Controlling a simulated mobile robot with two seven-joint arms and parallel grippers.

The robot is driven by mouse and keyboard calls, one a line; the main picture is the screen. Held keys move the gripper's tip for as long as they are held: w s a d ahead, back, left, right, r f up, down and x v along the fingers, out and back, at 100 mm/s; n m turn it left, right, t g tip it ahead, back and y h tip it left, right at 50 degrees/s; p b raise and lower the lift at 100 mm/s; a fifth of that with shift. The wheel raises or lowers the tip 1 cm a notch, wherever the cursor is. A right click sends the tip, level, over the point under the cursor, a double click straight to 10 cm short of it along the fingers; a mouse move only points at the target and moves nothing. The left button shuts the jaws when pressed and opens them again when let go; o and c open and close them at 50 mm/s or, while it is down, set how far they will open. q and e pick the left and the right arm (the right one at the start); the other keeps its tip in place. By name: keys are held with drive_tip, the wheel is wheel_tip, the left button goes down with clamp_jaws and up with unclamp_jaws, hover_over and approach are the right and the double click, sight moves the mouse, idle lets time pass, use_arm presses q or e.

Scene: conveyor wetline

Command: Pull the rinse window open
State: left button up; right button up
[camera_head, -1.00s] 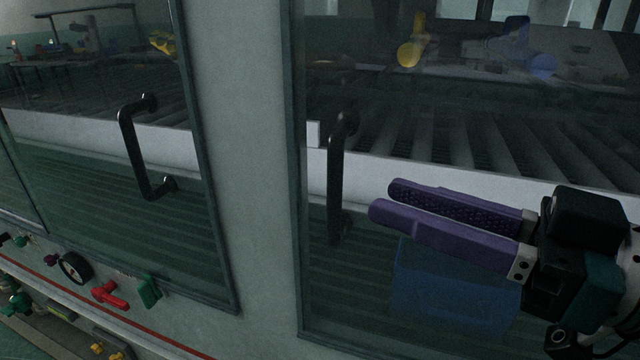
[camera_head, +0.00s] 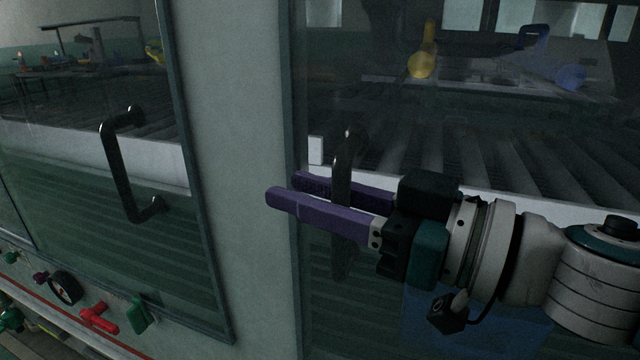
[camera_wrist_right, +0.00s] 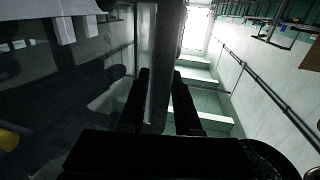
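Two glazed windows with dark frames stand side by side. The right window (camera_head: 295,110) has a black upright bar handle (camera_head: 345,150); no label shows which is the rinse window. It appears shut. My right gripper (camera_head: 283,188) has two purple fingers pointing left, one on each side of this handle; the near finger crosses in front of it. In the right wrist view the bar (camera_wrist_right: 163,70) runs between the two dark fingers (camera_wrist_right: 160,88), with a gap visible, so the gripper looks open around it. My left gripper is out of view.
The left window (camera_head: 190,200) has its own black handle (camera_head: 113,170). A pale post (camera_head: 240,200) separates the windows. Below left are a red valve handle (camera_head: 98,318), a green one (camera_head: 138,312) and a round gauge (camera_head: 64,288). Rollers show behind the glass.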

clamp_jaws()
idle(1.4)
